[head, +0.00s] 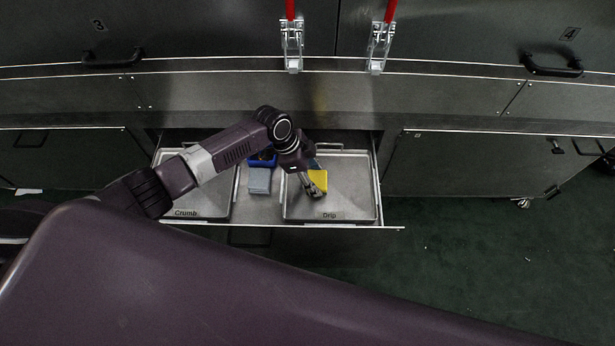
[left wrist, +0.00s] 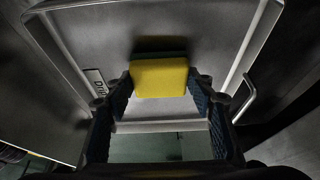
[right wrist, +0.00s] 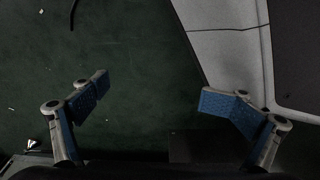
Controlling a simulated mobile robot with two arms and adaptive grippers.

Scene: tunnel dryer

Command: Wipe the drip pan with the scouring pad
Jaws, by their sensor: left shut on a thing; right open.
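The drip pan (head: 352,182) is a shallow grey metal tray labelled "Drip" in the right part of an open drawer. It also fills much of the left wrist view (left wrist: 85,40). My left gripper (head: 316,186) is over the pan's left side, shut on the yellow scouring pad (head: 318,180). In the left wrist view the pad (left wrist: 159,77) sits between the blue finger pads of the gripper (left wrist: 160,92). I cannot tell whether the pad touches the pan. My right gripper (right wrist: 150,108) is open and empty, above the green floor.
The crumb pan (head: 213,205) lies in the drawer's left part. Between the pans are a grey-blue block (head: 259,181) and a blue container (head: 262,160), partly hidden by my arm. Cabinet doors with black handles (head: 552,66) and red-handled latches (head: 380,45) stand behind. Green floor is open at right.

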